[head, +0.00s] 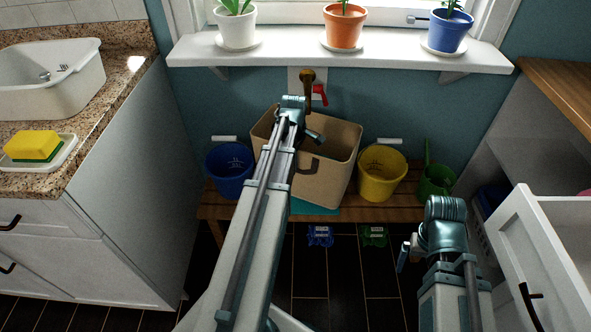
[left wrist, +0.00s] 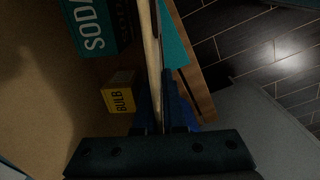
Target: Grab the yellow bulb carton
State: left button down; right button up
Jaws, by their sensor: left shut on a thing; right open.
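The yellow bulb carton (left wrist: 118,98) is a small box marked BULB. In the left wrist view it lies inside the tan box (head: 340,143), beside a teal SODA carton (left wrist: 92,27). The bulb carton does not show in the head view. My left gripper (left wrist: 159,105) is shut on the tan box's wall, with its blue fingers on either side of it. The bulb carton is just left of these fingers, apart from them. In the head view my left arm covers part of the tan box. My right gripper (head: 404,256) is open and empty, low at the right, in front of the bench.
The tan box stands on a wooden bench (head: 213,208) between a blue bucket (head: 230,170) and a yellow bucket (head: 382,175). A green watering can (head: 436,181) stands at the right. A tap (head: 308,78) is behind the box.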

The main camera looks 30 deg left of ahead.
aim_at(296, 181)
pick_arm(q)
jog(key=shift+f+b, duration=1.7)
jog(key=shift+f, duration=0.05)
jog(key=shift+f, duration=0.15)
jog(key=c, duration=1)
grip_release()
jog(key=shift+r, duration=0.2)
notch_tip(296, 181, up, 12)
jog(key=p, duration=1.2)
jog(key=shift+s, duration=0.25)
jog(key=shift+d, duration=0.15)
